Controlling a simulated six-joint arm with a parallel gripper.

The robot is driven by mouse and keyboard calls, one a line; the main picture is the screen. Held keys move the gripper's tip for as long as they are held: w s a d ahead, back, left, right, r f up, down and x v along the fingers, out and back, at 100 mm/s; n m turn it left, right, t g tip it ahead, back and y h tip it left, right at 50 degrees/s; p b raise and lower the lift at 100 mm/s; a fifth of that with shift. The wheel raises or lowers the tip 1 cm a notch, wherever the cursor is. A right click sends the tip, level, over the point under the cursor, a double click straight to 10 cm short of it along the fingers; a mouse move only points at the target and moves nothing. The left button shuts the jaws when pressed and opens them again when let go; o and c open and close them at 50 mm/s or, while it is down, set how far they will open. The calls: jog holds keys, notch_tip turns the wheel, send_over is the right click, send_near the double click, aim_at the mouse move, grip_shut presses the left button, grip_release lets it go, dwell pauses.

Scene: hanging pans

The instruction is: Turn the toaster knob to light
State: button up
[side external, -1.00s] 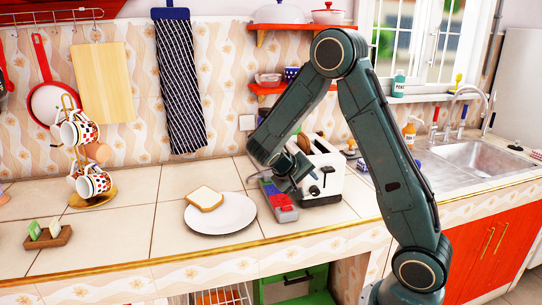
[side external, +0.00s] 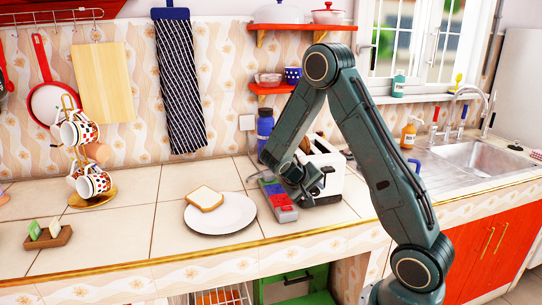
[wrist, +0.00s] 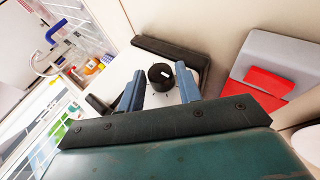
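The white toaster (side external: 327,160) stands on the counter, partly hidden behind my arm in the side view. Its white front (wrist: 150,58) fills the middle of the wrist view. The round black toaster knob (wrist: 161,74) has a small white mark and shows between and beyond my fingertips. My gripper (wrist: 160,88) is open, with one blue finger to each side of the knob in the picture. I cannot tell whether the fingers touch it. In the side view my gripper (side external: 314,190) is at the toaster's front, and the knob is hidden there.
A grey and red object (side external: 280,203) lies on the counter left of the toaster. A white plate (side external: 222,214) with a bread slice (side external: 204,198) is farther left. A blue bottle (side external: 265,125) stands behind my arm, and the sink (side external: 478,160) is at the right.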

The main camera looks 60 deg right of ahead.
jog(key=c, duration=0.5)
jog(key=shift+c, duration=0.2)
jog(key=shift+w+a+f+n+g+h, duration=0.1)
jog(key=shift+n+g+h, duration=0.1)
jog(key=shift+g+h, duration=0.3)
jog(key=shift+f+n+g+h, duration=0.1)
jog(key=shift+n+g+h, duration=0.1)
jog(key=shift+g+h, duration=0.25)
jog(key=o, duration=1)
